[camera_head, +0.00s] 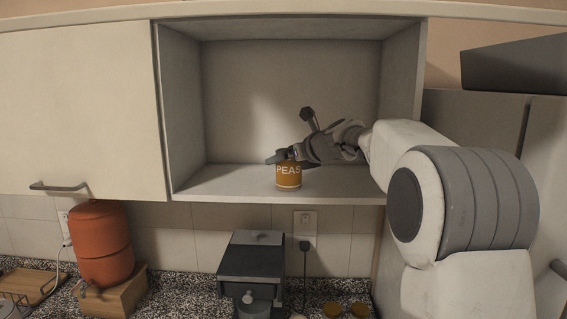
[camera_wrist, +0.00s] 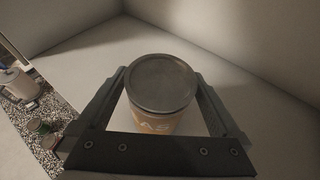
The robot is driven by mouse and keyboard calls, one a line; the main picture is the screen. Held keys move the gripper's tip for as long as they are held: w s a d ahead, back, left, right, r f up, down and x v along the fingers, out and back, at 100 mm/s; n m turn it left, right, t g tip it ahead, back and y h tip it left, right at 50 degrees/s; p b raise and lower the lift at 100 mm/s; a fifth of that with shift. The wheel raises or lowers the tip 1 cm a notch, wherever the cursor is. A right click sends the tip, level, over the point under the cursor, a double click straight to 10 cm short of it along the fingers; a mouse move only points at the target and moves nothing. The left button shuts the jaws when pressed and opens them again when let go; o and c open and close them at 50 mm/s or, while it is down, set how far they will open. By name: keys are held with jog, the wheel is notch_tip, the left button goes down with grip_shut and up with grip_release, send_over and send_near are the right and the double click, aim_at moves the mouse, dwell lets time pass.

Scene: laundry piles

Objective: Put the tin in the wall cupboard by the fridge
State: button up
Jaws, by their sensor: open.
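The tin (camera_head: 288,178) is orange with a white PEAS label. It stands upright on the floor of the open wall cupboard (camera_head: 230,181), near the front edge. In the wrist view the tin (camera_wrist: 160,88) shows its grey lid from above. My gripper (camera_head: 285,155) reaches into the cupboard from the right, at the top of the tin. Its fingers (camera_wrist: 161,100) are open, one on each side of the tin, with gaps visible between them and it. The tin's far side is hidden.
The cupboard is otherwise empty, with free room left of the tin. A closed cupboard door (camera_head: 80,105) is at left. Grey fridge-like panels (camera_head: 470,120) stand at right.

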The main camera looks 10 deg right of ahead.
jog(key=b+v, duration=0.1)
jog(key=v, duration=0.8)
jog(key=shift+s+d+b, duration=0.15)
jog(key=shift+s+b, duration=0.2)
jog(key=shift+b, duration=0.05)
jog(key=shift+r, duration=0.1)
